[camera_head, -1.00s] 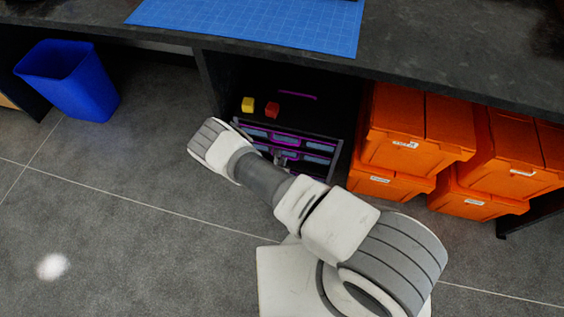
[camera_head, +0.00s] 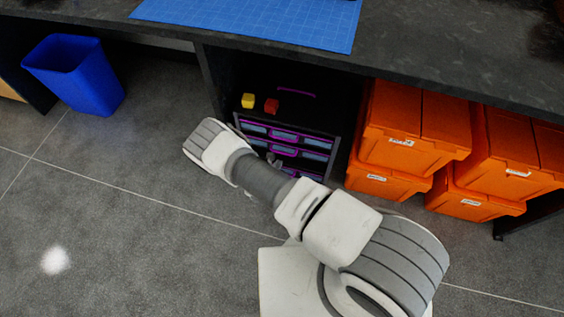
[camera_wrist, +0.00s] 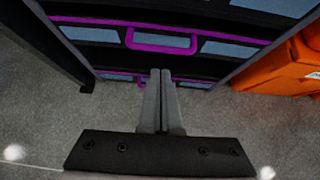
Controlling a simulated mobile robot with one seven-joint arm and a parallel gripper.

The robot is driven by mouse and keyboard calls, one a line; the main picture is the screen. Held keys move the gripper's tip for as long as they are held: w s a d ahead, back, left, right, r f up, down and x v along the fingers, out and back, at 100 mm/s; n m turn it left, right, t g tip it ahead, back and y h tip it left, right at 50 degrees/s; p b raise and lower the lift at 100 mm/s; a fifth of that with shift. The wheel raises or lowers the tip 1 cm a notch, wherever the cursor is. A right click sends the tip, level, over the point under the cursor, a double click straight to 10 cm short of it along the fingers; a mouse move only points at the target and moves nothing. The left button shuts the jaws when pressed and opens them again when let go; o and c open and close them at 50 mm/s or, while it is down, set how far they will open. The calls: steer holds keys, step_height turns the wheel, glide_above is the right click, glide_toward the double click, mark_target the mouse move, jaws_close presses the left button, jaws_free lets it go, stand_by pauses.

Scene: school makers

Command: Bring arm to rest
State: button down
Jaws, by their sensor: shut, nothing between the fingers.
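My gripper (camera_wrist: 158,88) shows in the wrist view with its two grey fingers together and nothing between them. It points at the lower front of a dark drawer unit (camera_wrist: 215,48) with purple trim and handles. Whether the fingertips touch the unit I cannot tell. In the head view my arm reaches from the lower right toward the drawer unit (camera_head: 288,136) under the bench. The gripper is mostly hidden there behind my arm. The drawers in sight look closed.
A blue bin (camera_head: 75,75) stands at the left. The bench (camera_head: 450,60) overhangs the unit. Floor at the left is clear.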

steer(key=p+v, duration=0.3)
steer(key=v, duration=0.7)
